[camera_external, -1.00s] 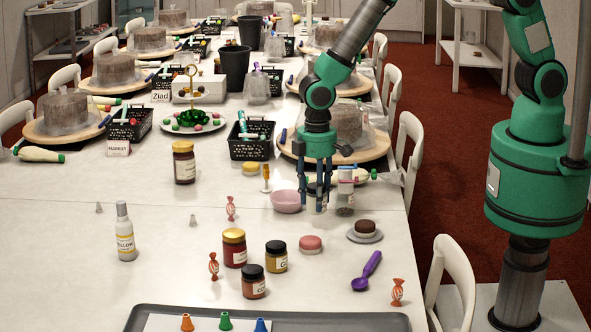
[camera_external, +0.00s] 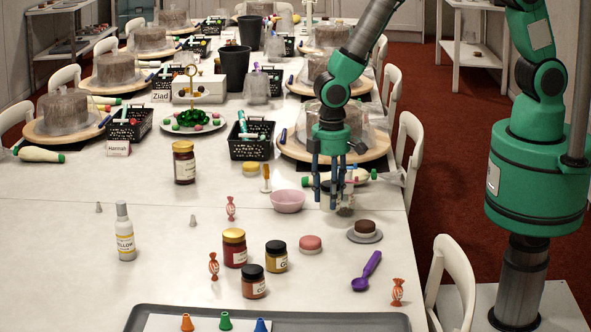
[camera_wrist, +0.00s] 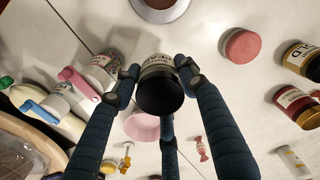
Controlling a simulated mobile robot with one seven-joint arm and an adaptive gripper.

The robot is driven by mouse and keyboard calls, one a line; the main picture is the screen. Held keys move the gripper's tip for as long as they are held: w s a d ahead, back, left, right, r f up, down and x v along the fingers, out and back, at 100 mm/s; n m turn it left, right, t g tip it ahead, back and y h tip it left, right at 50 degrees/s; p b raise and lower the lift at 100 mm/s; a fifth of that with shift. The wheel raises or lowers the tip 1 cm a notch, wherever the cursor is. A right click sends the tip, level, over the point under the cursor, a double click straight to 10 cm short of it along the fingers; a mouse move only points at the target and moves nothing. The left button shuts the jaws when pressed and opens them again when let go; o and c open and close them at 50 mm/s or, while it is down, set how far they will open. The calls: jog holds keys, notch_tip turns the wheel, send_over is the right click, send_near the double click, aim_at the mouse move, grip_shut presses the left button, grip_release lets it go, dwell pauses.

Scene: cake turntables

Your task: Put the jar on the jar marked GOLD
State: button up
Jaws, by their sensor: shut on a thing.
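My gripper (camera_wrist: 150,85) is shut on a jar (camera_wrist: 160,90) with a black lid and a white label, in the wrist view. In the external view my gripper (camera_external: 334,196) points down, just right of the pink bowl; the held jar is hard to make out among the fingers. The jar marked GOLD (camera_external: 276,257) has a black lid and yellowish contents. It stands on the table, nearer the camera and left of my gripper, and its label is partly readable at the right of the wrist view (camera_wrist: 300,60).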

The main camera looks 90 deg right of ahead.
jog(key=shift+a, duration=0.1)
jog(key=s+a+r+m, duration=0.1)
jog(key=a+r+m, duration=0.1)
jog(key=a, duration=0.6)
jog(key=a+r+m, duration=0.1)
jog(key=a+r, duration=0.4)
jog(key=a, duration=0.3)
jog(key=shift+s+m, duration=0.35)
jog(key=shift+m, duration=0.05)
jog(key=shift+w+a, duration=0.1)
jog(key=b, duration=0.2)
send_over(276, 245)
jog(key=shift+f, duration=0.7)
jog(key=shift+f+b, duration=0.4)
jog(key=shift+f, duration=1.4)
